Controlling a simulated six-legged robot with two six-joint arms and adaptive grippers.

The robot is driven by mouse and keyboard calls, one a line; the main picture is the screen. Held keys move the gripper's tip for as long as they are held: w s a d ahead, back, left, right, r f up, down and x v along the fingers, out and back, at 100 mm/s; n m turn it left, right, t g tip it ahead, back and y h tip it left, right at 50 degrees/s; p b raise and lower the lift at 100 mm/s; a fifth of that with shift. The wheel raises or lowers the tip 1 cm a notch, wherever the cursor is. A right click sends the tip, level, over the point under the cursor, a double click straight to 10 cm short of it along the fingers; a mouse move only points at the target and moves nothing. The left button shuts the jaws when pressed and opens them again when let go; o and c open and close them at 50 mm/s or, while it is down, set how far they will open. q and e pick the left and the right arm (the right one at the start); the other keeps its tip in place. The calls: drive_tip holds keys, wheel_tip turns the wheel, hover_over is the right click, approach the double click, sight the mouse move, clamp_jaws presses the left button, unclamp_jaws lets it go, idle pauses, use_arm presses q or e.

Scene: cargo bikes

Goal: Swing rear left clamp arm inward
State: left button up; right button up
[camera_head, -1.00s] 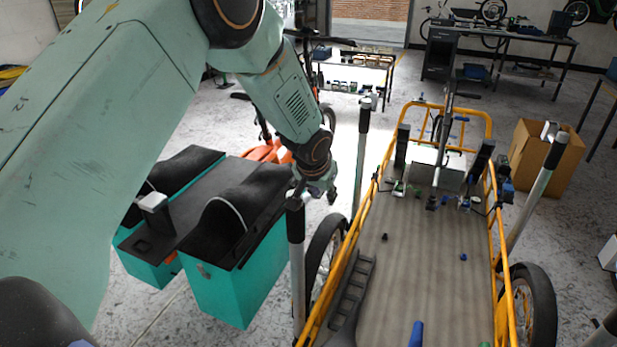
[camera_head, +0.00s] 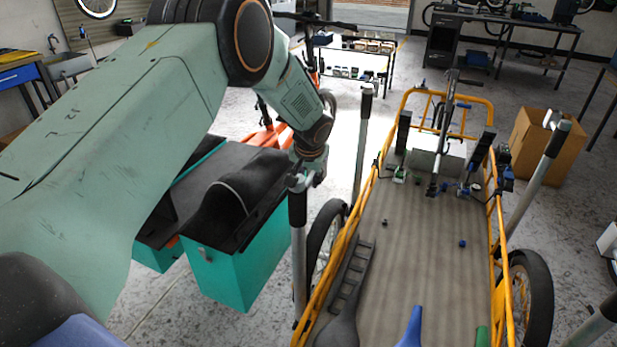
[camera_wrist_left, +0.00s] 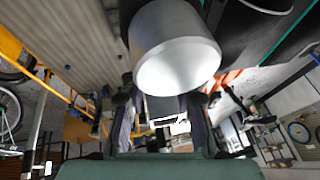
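The near-left post (camera_head: 298,240) stands upright beside the cargo bike's orange rail, with a black collar and a pale metal top. My left gripper (camera_head: 311,176) is at the top of this post, small and partly hidden by its own wrist. In the left wrist view, the left gripper's dark fingers (camera_wrist_left: 162,122) stand apart with a pale piece between them. A large silver cylinder (camera_wrist_left: 178,62) is very close to that camera; I cannot tell whether the fingers touch it. The clamp arm cannot be clearly made out in the head view. My right gripper is not in view.
Teal boxes with black lids (camera_head: 232,262) stand left of the post, under my left arm. The bike's cargo bed (camera_head: 415,250) lies to the right. Other posts stand at the far left (camera_head: 362,145) and far right (camera_head: 545,160). A cardboard box (camera_head: 535,145) is beyond the right rail.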

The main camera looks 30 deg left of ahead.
use_arm(q)
drive_tip(key=shift+d, duration=0.2)
drive_tip(key=shift+r, duration=0.1)
drive_tip(key=shift+c, duration=0.2)
drive_tip(key=shift+a, duration=0.1)
drive_tip(key=c, duration=0.3)
clamp_jaws()
